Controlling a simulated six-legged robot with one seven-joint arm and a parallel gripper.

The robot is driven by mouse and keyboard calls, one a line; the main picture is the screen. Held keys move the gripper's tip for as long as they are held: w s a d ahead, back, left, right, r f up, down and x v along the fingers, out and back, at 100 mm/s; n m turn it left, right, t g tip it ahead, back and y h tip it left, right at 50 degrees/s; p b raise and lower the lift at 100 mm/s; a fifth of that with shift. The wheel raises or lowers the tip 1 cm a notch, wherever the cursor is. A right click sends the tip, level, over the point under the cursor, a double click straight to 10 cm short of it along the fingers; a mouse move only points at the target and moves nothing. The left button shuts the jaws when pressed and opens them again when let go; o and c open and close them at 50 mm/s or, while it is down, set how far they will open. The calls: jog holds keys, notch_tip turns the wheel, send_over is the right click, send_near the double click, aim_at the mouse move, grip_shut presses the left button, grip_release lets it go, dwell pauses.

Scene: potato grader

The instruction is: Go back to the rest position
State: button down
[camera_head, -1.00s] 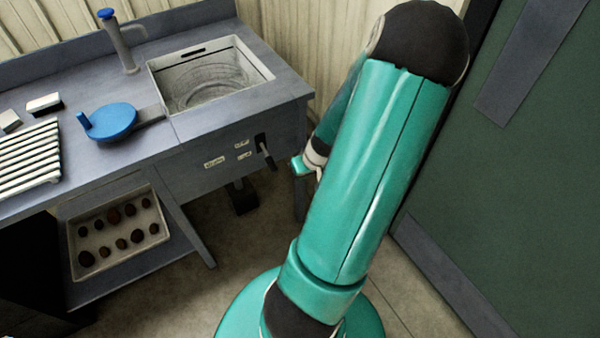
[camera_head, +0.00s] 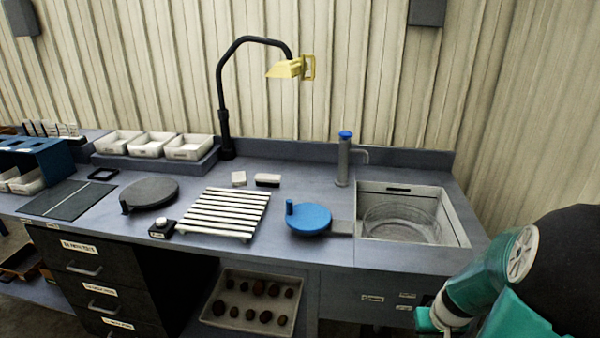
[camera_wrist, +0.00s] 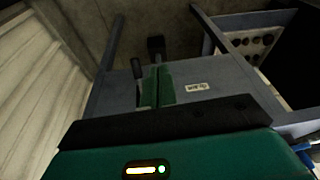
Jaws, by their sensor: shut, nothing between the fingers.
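My gripper (camera_wrist: 160,72) shows in the wrist view. Its green fingers are together with nothing between them, in front of the grey sink-side panel of the bench. In the head view my green and black arm is folded at the lower right corner, and the fingers are not visible there.
The grey bench (camera_head: 345,252) carries a sink (camera_head: 455,225), a blue round pan (camera_head: 308,219), a white slatted rack (camera_head: 222,213), a dark disc (camera_head: 150,193) and a yellow lamp (camera_head: 285,69). A tray of potatoes (camera_head: 208,318) sits below. Open floor (camera_wrist: 185,35) shows in the wrist view.

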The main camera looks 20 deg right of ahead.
jog(key=w+a+r+n+t, duration=0.1)
jog(key=w+a+r+n, duration=0.1)
jog(key=a+r, duration=0.8)
jog(key=w+a+r+n+t, duration=0.1)
jog(key=w+a+r+n, duration=0.1)
jog(key=a+r, duration=0.9)
jog(key=s+a+r, duration=0.2)
jog(key=s+a, duration=0.2)
jog(key=a, duration=0.5)
jog(key=shift+s+a+r+n+t+y, duration=0.15)
jog(key=shift+s+r+n+t+y, duration=0.05)
jog(key=shift+s+n+t+y, duration=0.2)
